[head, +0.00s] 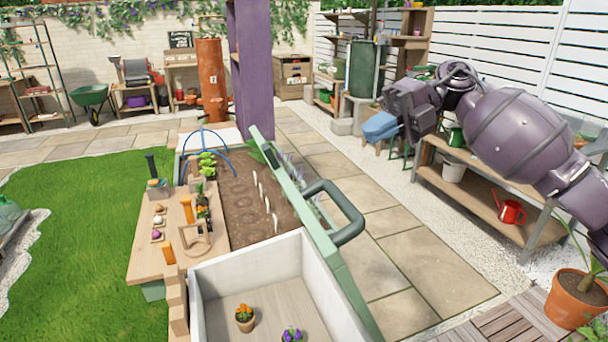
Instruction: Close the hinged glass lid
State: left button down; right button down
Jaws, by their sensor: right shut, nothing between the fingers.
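The hinged lid (322,243) has a pale green frame and a thick dark green loop handle (350,235). It stands open, raised along the right side of the soil bed (240,205), and shows nearly edge-on, so its glass pane can hardly be made out. My left gripper is not in view.
A pale open box (245,255) with potted flowers is in front. A wooden board (150,235) with small items lies left of the bed. Blue hoops (205,130) arch over the bed's far end. A workbench (470,190) stands at right. The paving (400,230) is clear.

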jog(key=p+x, duration=0.1)
jog(key=x, duration=1.2)
jog(key=shift+s+a+f, duration=0.15)
jog(key=shift+a+f, duration=0.1)
jog(key=shift+a, duration=0.05)
